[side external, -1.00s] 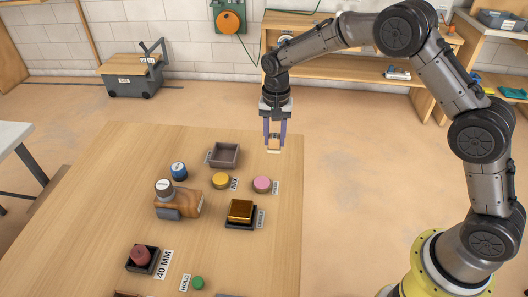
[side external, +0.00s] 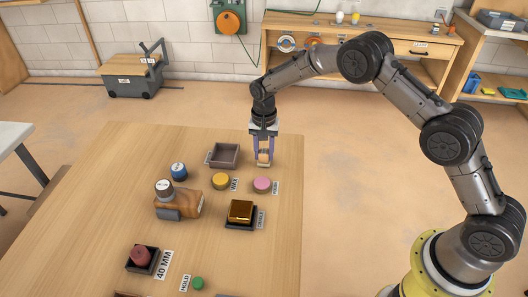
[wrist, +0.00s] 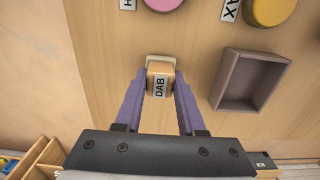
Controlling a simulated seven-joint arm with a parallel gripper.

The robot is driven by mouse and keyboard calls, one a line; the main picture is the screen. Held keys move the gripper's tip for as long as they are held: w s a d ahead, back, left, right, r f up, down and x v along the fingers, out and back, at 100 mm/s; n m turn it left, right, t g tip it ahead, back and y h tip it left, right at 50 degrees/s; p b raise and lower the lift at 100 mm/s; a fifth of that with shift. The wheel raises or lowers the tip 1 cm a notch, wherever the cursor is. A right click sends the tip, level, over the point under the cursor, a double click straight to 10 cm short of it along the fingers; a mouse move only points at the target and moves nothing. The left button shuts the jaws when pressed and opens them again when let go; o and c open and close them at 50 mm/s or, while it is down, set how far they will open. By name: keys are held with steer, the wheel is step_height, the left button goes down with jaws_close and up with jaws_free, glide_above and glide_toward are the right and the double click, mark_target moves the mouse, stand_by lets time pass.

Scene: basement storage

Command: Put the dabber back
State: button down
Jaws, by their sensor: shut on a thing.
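The dabber (wrist: 159,82) is a small wooden block labelled DAB with a pale pad at its end. My gripper (side external: 264,157) is shut on it, with a purple finger on each side. In the side view the dabber (side external: 264,157) is upright near the table's far right edge, low over the wood; I cannot tell whether it touches the table. An empty grey-brown square tray (side external: 210,160) lies just left of the gripper. In the wrist view the tray (wrist: 222,78) is right of the dabber.
A pink disc (side external: 262,184) and a yellow disc (side external: 221,180) with labels lie in front of the gripper. A wooden block tool (side external: 183,205) and a blue-topped jar (side external: 179,170) stand left. The right table edge is close.

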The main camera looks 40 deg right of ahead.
mark_target(264, 151)
steer(key=shift+f, duration=0.1)
steer(key=c, duration=0.5)
jaws_free()
step_height(264, 151, up, 12)
steer(key=shift+r, duration=0.2)
